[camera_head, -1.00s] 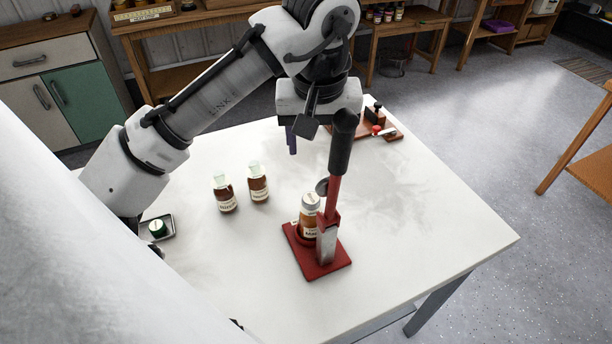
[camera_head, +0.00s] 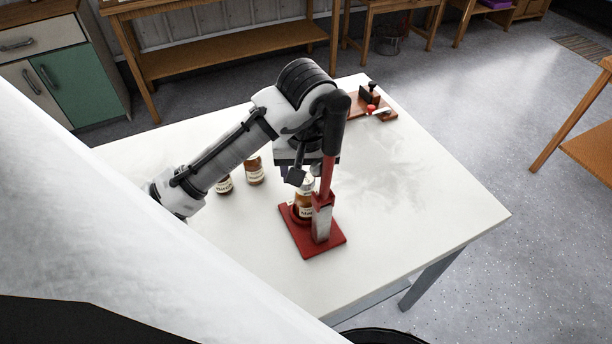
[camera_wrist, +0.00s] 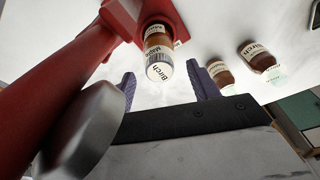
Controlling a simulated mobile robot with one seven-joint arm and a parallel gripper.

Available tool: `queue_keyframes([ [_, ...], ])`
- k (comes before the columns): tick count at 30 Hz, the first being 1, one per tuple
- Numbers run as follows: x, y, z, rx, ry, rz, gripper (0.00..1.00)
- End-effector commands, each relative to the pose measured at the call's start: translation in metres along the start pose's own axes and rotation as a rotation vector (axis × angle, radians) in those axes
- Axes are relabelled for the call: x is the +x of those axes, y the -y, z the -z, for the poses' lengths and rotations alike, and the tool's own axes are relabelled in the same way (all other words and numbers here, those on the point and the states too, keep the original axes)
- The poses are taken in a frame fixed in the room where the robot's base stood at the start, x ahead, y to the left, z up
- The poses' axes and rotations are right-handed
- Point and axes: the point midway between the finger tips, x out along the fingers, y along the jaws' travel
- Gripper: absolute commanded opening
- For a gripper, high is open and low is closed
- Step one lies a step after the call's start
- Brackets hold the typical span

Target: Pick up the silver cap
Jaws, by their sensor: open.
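A pale silver-white cap (camera_head: 306,184) tops an amber bottle (camera_head: 304,205) that stands on the red press (camera_head: 297,237). My gripper (camera_wrist: 161,73) is open, with one purple finger on each side of the cap in that view. The fingers look empty; how far they are from the cap is hard to tell. In the head view, my wrist sits just above the bottle and the fingers are mostly hidden.
The press's upright red lever with black handle (camera_head: 333,125) stands close beside my wrist. Its grey disc (camera_wrist: 82,130) is near the camera at left. Two more amber bottles (camera_head: 254,172) stand to the left. The table's right side is clear up to a wooden stand (camera_head: 372,108).

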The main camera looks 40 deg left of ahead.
Motion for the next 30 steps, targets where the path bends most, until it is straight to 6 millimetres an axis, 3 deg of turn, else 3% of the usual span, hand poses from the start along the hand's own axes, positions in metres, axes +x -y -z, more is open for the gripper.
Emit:
queue_keyframes([
  [10,0.0102,-0.0003,-0.0001,0.001,-0.001,-0.001,0.60],
  [21,0.0099,-0.0002,0.0000,0.001,-0.001,0.000,0.12],
  [30,0.0094,-0.0002,0.0002,0.001,-0.001,0.000,0.12],
])
